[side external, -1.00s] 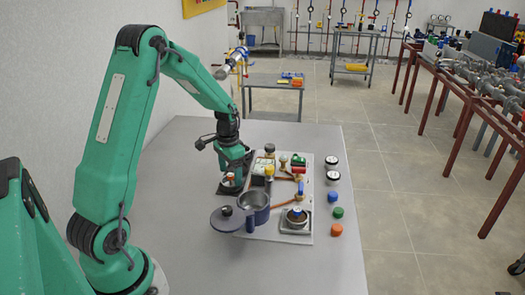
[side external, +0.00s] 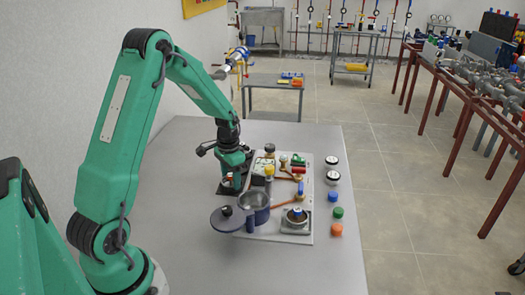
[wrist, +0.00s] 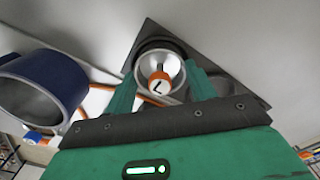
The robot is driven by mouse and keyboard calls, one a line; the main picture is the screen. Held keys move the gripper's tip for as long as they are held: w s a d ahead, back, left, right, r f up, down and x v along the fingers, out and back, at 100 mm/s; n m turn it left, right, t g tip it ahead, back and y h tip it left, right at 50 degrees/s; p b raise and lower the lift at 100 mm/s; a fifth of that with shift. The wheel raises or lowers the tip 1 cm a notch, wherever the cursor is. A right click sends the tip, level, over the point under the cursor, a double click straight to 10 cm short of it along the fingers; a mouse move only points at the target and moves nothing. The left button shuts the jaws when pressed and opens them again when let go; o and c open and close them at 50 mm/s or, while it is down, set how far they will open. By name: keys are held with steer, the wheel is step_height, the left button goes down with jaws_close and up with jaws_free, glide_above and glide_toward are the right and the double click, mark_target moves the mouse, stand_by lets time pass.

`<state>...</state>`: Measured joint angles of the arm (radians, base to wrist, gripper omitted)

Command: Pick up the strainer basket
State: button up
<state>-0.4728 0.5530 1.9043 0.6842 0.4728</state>
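The strainer basket appears to be the round metallic cup (wrist: 147,68) with an orange-and-white knob (wrist: 158,81) at its middle. It sits on a dark tray (wrist: 150,32) in the wrist view. My gripper (wrist: 160,75) is open, its two green fingers spread on either side of the cup, close to its rim. Whether they touch it cannot be told. In the side view my gripper (side external: 231,182) is low over the tray, and the cup is mostly hidden. A blue-grey pot-like housing (side external: 262,214) stands open, its round lid (side external: 222,221) swung to the left.
An empty round recess (wrist: 208,82) shows in the tray beside the cup. A light board (side external: 275,238) with orange pipes and fittings lies right of my gripper. Gauges (side external: 332,178) and blue, green and orange caps (side external: 336,230) stand farther right. The table's front is clear.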

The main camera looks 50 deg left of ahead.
mark_target(231, 175)
steer(key=shift+r, duration=0.1)
steer(key=shift+r, duration=0.45)
step_height(231, 175, up, 3)
steer(key=shift+r, duration=0.2)
steer(key=d+r, duration=0.6)
steer(key=d, duration=0.5)
steer(key=shift+s+d+r, duration=0.25)
steer(key=shift+s+d, duration=0.1)
steer(key=shift+s, duration=0.05)
steer(key=s+d+r, duration=0.3)
steer(key=d+r, duration=0.1)
steer(key=d, duration=0.3)
steer(key=s+d+r, duration=0.3)
steer(key=d+r, duration=0.1)
steer(key=d, duration=0.3)
steer(key=w+a+f, duration=0.5)
steer(key=a+f, duration=0.2)
steer(key=a, duration=0.3)
steer(key=shift+a+f, duration=0.2)
steer(key=shift+a, duration=0.1)
steer(key=shift+f, duration=0.1)
